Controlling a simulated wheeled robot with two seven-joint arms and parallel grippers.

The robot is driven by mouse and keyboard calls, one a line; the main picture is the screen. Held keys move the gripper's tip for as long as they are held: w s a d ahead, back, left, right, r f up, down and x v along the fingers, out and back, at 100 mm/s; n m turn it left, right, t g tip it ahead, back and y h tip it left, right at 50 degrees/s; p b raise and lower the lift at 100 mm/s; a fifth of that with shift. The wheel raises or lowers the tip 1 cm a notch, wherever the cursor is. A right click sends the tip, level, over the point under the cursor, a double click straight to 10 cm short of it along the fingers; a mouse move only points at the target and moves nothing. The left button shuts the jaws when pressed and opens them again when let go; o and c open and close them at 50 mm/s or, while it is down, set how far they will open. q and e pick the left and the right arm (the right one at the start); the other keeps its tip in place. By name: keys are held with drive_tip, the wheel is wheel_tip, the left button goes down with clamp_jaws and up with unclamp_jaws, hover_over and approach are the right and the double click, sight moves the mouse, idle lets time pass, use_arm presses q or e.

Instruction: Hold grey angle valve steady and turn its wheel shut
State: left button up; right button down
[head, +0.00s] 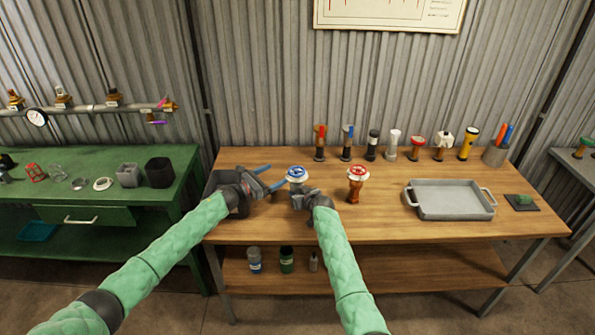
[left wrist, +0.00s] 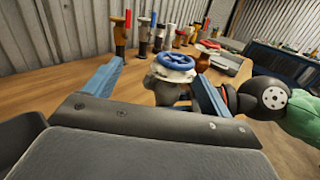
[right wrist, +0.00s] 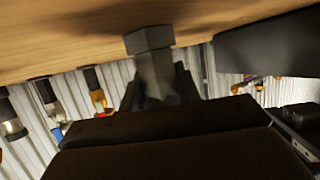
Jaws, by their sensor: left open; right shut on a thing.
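The grey angle valve (head: 296,189) stands on the wooden bench, its blue wheel (head: 297,174) on top with a white part below the wheel. My right gripper (head: 304,198) is shut on the valve's body from the right front. In the right wrist view the grey hexagonal body (right wrist: 149,40) sits at the dark fingers, and the wheel is hidden. My left gripper (head: 279,176) is open, just left of the wheel. In the left wrist view the blue wheel (left wrist: 175,61) lies ahead, between the two spread blue fingers, with no clear contact.
An orange valve with a red wheel (head: 357,176) stands close on the right. A grey tray (head: 450,212) lies further right.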

sight(298, 169)
use_arm(q)
drive_tip(key=s+d+n+t+y, duration=0.2)
drive_tip(key=s+n, duration=0.1)
drive_tip(key=s, duration=0.2)
drive_tip(key=x, duration=1.1)
drive_tip(key=shift+w+a+f, duration=0.1)
drive_tip(key=shift+w+f, duration=0.15)
drive_tip(key=shift+w, duration=0.05)
drive_tip(key=c, duration=1)
drive_tip(key=shift+m+g, duration=0.3)
drive_tip(key=shift+m, duration=0.2)
